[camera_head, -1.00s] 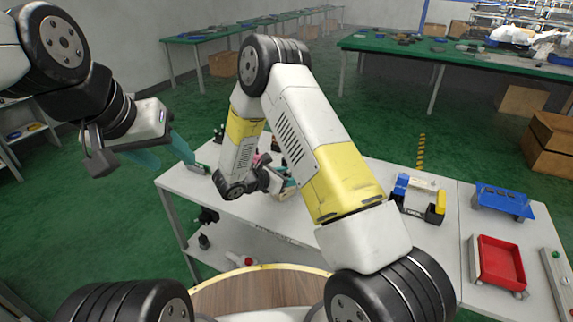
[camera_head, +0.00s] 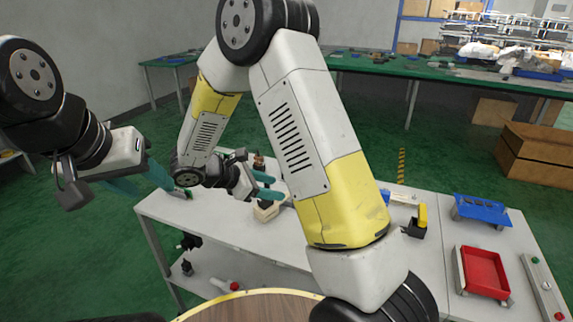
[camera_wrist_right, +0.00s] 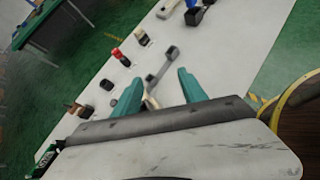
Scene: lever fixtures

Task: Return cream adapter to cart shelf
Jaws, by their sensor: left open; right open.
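My right gripper (camera_head: 272,187) is open over the far left part of the grey cart top (camera_head: 225,222). A cream piece (camera_head: 265,211), possibly the adapter, sits on the top just below its fingers. In the right wrist view, my right gripper (camera_wrist_right: 160,80) has teal fingers spread, with a cream part (camera_wrist_right: 152,102) and a grey lever-like piece (camera_wrist_right: 161,64) between or beyond them. Contact cannot be told. My left gripper (camera_head: 158,178) is open and empty in view, at the cart's left edge. The cart's lower shelf (camera_head: 255,262) is partly hidden.
Several small fixtures, including a red-topped one (camera_wrist_right: 120,55), stand near my right gripper. A red-and-white part (camera_head: 228,286) lies on the lower shelf. My right arm hides the middle of the top.

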